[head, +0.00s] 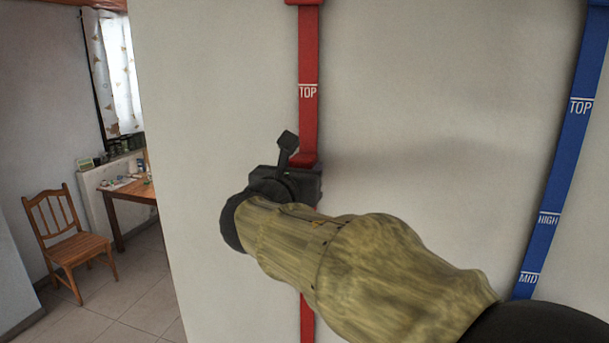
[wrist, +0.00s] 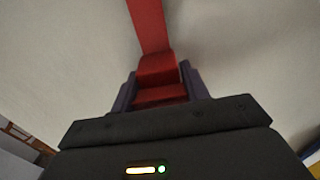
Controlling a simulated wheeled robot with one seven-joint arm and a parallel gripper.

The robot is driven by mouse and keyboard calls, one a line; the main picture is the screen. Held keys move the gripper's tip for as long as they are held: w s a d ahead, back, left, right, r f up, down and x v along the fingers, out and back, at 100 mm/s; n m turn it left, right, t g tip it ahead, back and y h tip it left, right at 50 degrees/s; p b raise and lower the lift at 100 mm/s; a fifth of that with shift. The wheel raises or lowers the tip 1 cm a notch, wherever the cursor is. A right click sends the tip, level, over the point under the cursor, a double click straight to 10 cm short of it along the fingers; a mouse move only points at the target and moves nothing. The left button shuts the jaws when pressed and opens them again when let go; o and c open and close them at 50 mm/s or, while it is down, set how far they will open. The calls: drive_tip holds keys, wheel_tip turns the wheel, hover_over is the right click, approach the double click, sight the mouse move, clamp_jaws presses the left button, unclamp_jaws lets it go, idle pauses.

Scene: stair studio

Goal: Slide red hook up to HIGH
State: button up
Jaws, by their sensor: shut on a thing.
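The red rail (head: 308,50) runs down the pale wall and carries a white TOP mark (head: 308,91). The red hook (head: 303,160) is on this rail a little below TOP; only its upper part shows in the head view. My gripper (head: 296,181) is shut on the red hook, with one dark finger on each side of it in the wrist view (wrist: 158,93). The rail's HIGH mark does not show; my gripper and arm cover the stretch below the hook.
A blue rail (head: 569,150) with TOP, HIGH and MID marks stands on the same wall to the right. The wall between the rails is bare. Left of the wall's edge are a wooden chair (head: 67,245) and a table (head: 130,190).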

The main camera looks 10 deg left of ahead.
drive_tip(key=shift+c, duration=0.2)
drive_tip(key=o, duration=1.4)
drive_tip(key=shift+s, duration=0.1)
drive_tip(key=shift+s+f+b, duration=0.1)
drive_tip(key=shift+s+b, duration=0.15)
drive_tip(key=shift+b, duration=0.1)
drive_tip(key=s+a+b, duration=0.2)
drive_tip(key=s+b, duration=0.5)
drive_tip(key=s, duration=0.9)
drive_tip(key=shift+s+a, duration=0.2)
drive_tip(key=shift+s, duration=0.1)
